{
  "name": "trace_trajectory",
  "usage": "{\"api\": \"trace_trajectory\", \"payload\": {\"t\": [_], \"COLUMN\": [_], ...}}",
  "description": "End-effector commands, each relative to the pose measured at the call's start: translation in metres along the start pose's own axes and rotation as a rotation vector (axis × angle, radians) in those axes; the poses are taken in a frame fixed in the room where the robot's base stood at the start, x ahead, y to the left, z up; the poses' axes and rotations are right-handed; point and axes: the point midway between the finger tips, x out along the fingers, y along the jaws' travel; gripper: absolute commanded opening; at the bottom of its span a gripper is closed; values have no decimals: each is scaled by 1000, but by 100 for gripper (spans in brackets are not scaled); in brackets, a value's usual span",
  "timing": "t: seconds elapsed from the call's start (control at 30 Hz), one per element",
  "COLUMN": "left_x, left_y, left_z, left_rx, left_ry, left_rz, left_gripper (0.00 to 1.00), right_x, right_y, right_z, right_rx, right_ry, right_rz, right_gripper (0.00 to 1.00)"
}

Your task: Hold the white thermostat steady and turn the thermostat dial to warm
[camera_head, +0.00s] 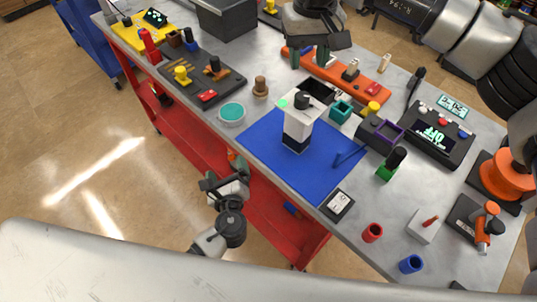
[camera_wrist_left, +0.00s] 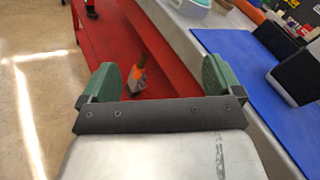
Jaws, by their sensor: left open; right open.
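The white thermostat (camera_head: 298,122) stands upright on the blue mat (camera_head: 265,150), with a dark lower part. Its black dial (camera_head: 303,101) is on top, between a green dot on the left and a red dot on the right. My left gripper (camera_head: 224,181) is open and empty, off the table's near edge and to the left of the thermostat. My right gripper (camera_head: 309,57) is open, pointing down behind the thermostat, above the orange rack, apart from the dial.
The orange rack (camera_head: 375,95) and a purple-rimmed box (camera_head: 378,132) lie behind and right of the mat. A teal-topped round dish (camera_head: 232,113) is left of it. A small black-and-white card (camera_head: 338,205) lies at the mat's front corner. The red cart (camera_head: 200,140) is below the table edge.

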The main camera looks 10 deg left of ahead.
Motion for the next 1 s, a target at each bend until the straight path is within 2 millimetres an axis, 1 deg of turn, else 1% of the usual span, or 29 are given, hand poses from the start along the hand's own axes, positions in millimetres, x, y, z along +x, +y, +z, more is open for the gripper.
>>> {"api": "trace_trajectory", "payload": {"t": [0.03, 0.07, 0.1, 0.13, 0.27, 0.4, 0.5, 0.6, 0.73, 0.87, 1.0], "left_x": [-2, -4, -4, -4, -3, -12, -21, -30, -36, -31, -17], "left_y": [-15, -23, -36, -47, -74, -102, -116, -126, -132, -141, -157], "left_z": [17, 26, 36, 40, 33, 27, 25, 23, 22, 20, 14], "left_rx": [33, 58, 99, 136, 247, 360, 426, 470, 499, 504, 503], "left_ry": [-49, -75, -97, -92, -8, 58, 87, 100, 107, 106, 105], "left_rz": [-38, -64, -114, -167, -359, -580, -722, -826, -895, -910, -909], "left_gripper": [94, 94, 94, 94, 94, 94, 94, 94, 94, 94, 94], "right_x": [0, 0, 0, 0, 0, 0, 0, 0, 0, 0, 0], "right_y": [0, 0, 0, 0, 0, 0, 0, 0, 0, 0, 0], "right_z": [0, 0, 0, 0, 0, 0, 0, 0, 0, 0, 0], "right_rx": [0, 0, 0, 0, 0, 0, 0, 0, 0, 0, 0], "right_ry": [0, 0, 0, 0, 0, 0, 0, 0, 0, 0, 0], "right_rz": [0, 0, 0, 0, 0, 0, 0, 0, 0, 0, 0], "right_gripper": [43, 43, 43, 43, 43, 43, 43, 43, 43, 43, 43]}}
